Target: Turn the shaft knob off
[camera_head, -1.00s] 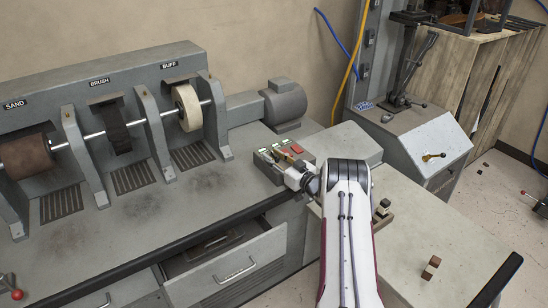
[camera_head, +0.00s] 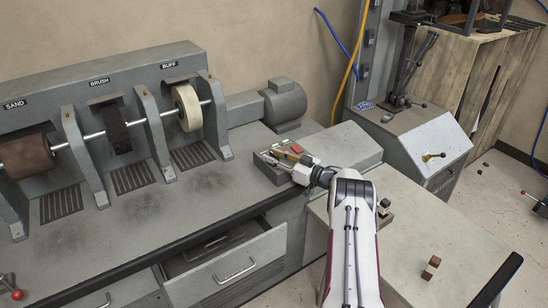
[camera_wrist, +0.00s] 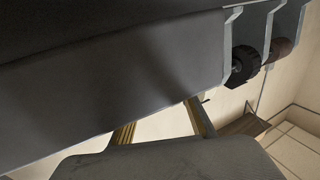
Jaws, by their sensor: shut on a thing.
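The control box (camera_head: 268,173) sits on the bench below the motor, with green labels and a red part on its top. My gripper (camera_head: 278,157) is low over this box, its brass-coloured fingers pointing left across the top. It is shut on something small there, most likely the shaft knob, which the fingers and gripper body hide. I cannot see which way the knob is turned. In the wrist view my gripper's two fingers (camera_wrist: 162,125) stick out past a grey rounded body, and their tips are hidden behind a grey surface.
The shaft carries the sanding drum (camera_head: 27,158), black brush (camera_head: 113,125) and pale buffing wheel (camera_head: 187,107) at left. An open drawer (camera_head: 232,268) juts out below the bench. Small dark blocks (camera_head: 431,267) lie on the side table (camera_head: 450,235).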

